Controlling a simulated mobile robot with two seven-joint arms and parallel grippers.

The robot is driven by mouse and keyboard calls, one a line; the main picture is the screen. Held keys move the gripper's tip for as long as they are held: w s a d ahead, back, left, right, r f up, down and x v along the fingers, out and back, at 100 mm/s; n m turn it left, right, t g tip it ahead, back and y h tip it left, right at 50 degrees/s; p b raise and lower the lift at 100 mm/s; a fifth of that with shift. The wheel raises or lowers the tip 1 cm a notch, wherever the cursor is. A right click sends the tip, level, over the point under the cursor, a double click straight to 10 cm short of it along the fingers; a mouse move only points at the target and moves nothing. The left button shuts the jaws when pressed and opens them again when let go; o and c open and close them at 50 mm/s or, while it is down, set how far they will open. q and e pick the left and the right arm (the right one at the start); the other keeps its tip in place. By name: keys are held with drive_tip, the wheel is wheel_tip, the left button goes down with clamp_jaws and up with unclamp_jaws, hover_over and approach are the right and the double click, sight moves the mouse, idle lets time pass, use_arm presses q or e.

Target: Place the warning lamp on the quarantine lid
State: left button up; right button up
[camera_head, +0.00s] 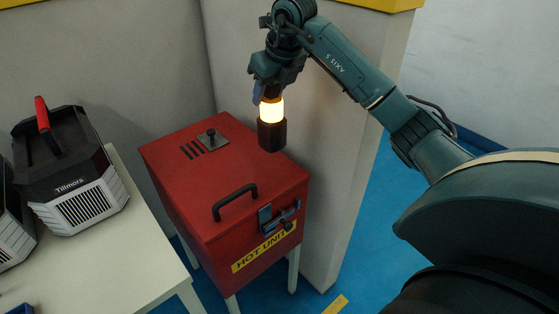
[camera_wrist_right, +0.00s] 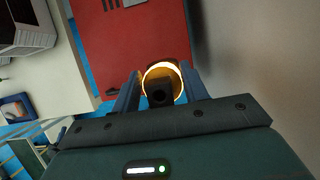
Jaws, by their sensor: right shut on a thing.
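The warning lamp (camera_head: 271,122) has a glowing amber-white band over a dark cylindrical base. My right gripper (camera_head: 269,94) is shut on its upper part and holds it upright, at the right side of the red quarantine box. In the right wrist view the lamp (camera_wrist_right: 162,84) sits between the two fingers (camera_wrist_right: 160,92). The quarantine lid (camera_head: 210,172) is the red top of the box marked "HOT UNIT". It also shows in the right wrist view (camera_wrist_right: 140,40). The lamp appears above the lid's right edge; its exact height is unclear. My left gripper is not in view.
The lid carries a black handle (camera_head: 235,202), a vent and a small knob plate (camera_head: 212,140); a latch (camera_head: 280,214) is on the front. A white table (camera_head: 115,268) with Tillmora units (camera_head: 68,170) stands left. Grey walls (camera_head: 345,150) rise behind and right of the box.

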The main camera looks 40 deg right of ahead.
sight(271, 129)
wheel_tip(271, 129, down, 10)
drive_tip(key=shift+r, duration=0.1)
idle(0.4)
drive_tip(key=shift+f, duration=0.2)
drive_tip(key=o, duration=1.4)
